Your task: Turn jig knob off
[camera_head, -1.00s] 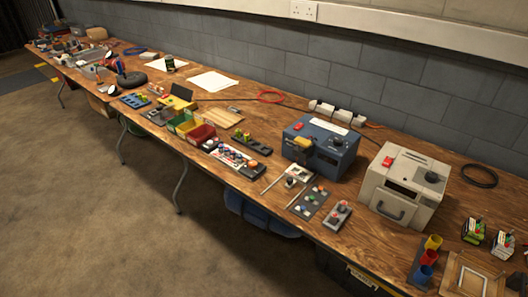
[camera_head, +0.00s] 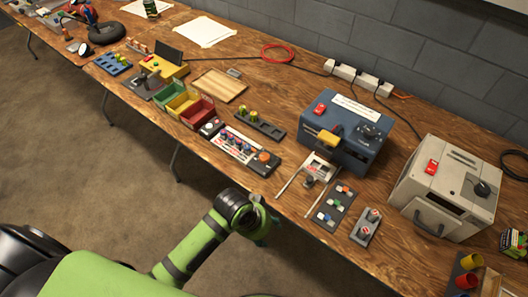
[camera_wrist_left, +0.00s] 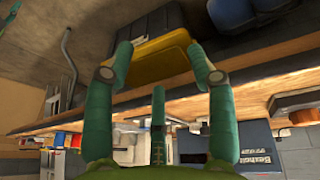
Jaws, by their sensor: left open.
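A small jig (camera_head: 320,170) with a light plate and a dark knob-like part (camera_head: 309,182) sits near the table's front edge, before the blue box. A panel with several coloured knobs (camera_head: 245,150) lies to its left; I cannot tell for certain which knob is the jig knob. My left gripper (camera_head: 262,235) is in front of the table edge, left of the jig and apart from it. My right gripper is not in view.
The blue box (camera_head: 345,140) and beige box (camera_head: 447,190) stand behind the front row. A grey plate of coloured buttons (camera_head: 335,208) and a small red-topped block (camera_head: 366,227) lie right of the jig. A yellow-lidded black crate (camera_wrist_left: 155,55) is under the table.

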